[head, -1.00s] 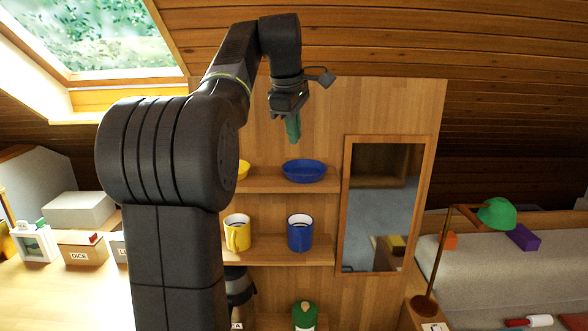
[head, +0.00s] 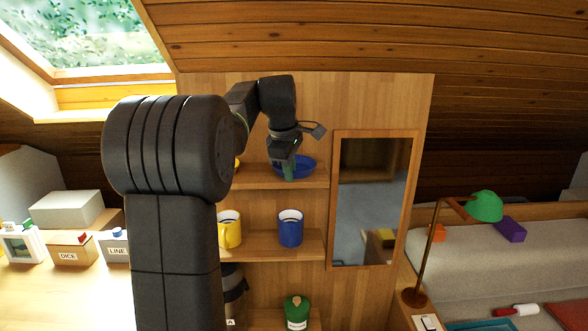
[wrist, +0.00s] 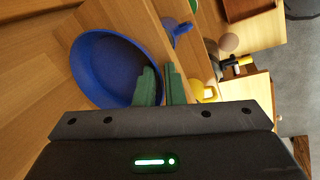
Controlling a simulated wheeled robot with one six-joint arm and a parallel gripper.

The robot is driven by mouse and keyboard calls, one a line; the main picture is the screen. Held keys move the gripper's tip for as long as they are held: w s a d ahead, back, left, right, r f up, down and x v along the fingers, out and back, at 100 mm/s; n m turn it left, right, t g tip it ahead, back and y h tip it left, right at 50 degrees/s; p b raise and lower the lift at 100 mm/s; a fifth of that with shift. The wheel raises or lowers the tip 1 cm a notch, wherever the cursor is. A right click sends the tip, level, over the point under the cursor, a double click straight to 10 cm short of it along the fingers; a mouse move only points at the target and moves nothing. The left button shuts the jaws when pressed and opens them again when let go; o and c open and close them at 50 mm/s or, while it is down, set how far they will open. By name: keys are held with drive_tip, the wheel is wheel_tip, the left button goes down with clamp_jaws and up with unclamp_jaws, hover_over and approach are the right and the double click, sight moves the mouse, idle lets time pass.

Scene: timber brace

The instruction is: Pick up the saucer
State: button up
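The saucer looks like a deep blue round dish (head: 309,165) on the top shelf. It fills the left of the wrist view (wrist: 103,68). My gripper (head: 290,176) points down at the front of the dish and hides part of it. In the wrist view its two green fingers (wrist: 160,75) stand slightly apart, one over the inside of the dish and one outside its right edge. The rim appears to lie between them. Contact with the rim cannot be made out. A yellow dish (head: 237,162) to the left is mostly hidden by my arm.
A yellow mug (head: 230,230) and a blue mug (head: 290,228) stand on the shelf (head: 262,246) below. A framed mirror (head: 372,200) is right of the shelves. A green-shaded lamp (head: 486,206) stands farther right. The wooden ceiling slopes above.

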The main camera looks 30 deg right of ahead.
clamp_jaws()
drive_tip(key=shift+r, duration=0.15)
